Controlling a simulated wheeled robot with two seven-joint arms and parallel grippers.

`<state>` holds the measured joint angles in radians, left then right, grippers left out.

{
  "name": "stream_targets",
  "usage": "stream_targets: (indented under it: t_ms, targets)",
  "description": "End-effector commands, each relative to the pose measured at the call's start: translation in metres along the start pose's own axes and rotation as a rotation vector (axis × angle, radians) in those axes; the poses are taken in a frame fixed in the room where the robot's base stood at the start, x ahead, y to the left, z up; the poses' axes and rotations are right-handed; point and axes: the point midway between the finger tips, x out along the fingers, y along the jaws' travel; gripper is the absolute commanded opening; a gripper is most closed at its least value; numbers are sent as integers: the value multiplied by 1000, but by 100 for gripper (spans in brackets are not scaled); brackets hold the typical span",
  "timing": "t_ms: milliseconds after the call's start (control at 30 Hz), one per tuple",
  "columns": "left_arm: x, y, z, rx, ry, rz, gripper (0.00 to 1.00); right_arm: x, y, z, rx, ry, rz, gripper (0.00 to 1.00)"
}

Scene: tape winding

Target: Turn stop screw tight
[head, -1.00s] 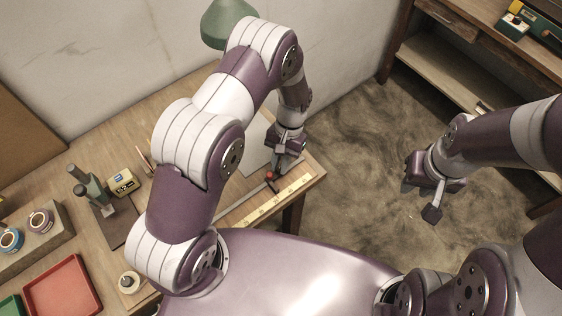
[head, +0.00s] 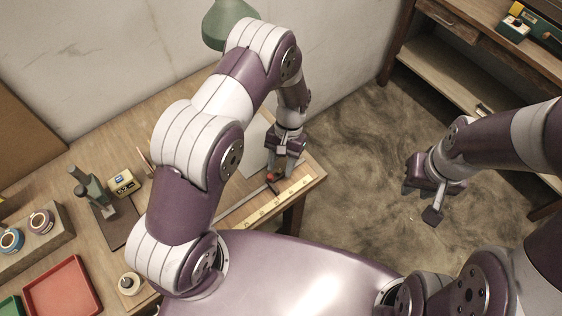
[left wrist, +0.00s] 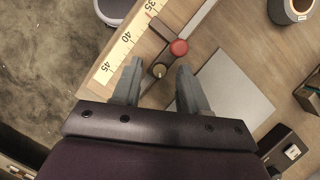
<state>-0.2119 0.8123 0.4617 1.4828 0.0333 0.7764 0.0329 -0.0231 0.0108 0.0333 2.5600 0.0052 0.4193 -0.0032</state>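In the head view my left gripper (head: 280,167) is low over the stop, whose red knob (head: 271,177) is partly hidden. My right gripper (head: 421,201) is open and empty over the floor.
A pale grey sheet (left wrist: 233,98) lies beside the stop. Tape rolls (head: 40,221), a red tray (head: 62,287) and a dark stand (head: 91,187) are on the left part of the bench. The bench's right edge is close to my left gripper.

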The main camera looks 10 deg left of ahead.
Motion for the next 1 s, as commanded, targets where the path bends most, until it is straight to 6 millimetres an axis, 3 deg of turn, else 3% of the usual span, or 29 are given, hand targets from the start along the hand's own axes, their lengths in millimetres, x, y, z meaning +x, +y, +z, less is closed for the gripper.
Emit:
stream_targets:
  t_ms: [167, 267, 367, 400, 467, 567, 733, 1000]
  targets:
    - [-9, 0, -1, 0, 2, 0, 43, 4, 0, 0, 0, 0, 0, 30]
    - [-26, 0, -2, 0, 5, 0, 43, 9, 0, 1, 0, 0, 0, 30]
    - [-56, 0, -1, 0, 6, 1, 43, 13, 0, 2, 0, -1, 0, 30]
    - [-77, 0, 3, -1, 3, 0, 43, -6, 0, 0, 0, -2, 0, 30]
    - [-98, 0, 6, -1, 0, 0, 43, -26, 0, -3, 0, 0, 0, 30]
    - [-117, 0, 6, 0, -2, 0, 43, -50, 0, -6, 0, 1, 0, 30]
    - [-128, 0, 3, 0, -1, 0, 43, -67, 0, -8, 0, 0, 0, 30]
    - [-127, 0, 0, 0, 0, 0, 43, -67, 0, -8, 0, 0, 0, 30]
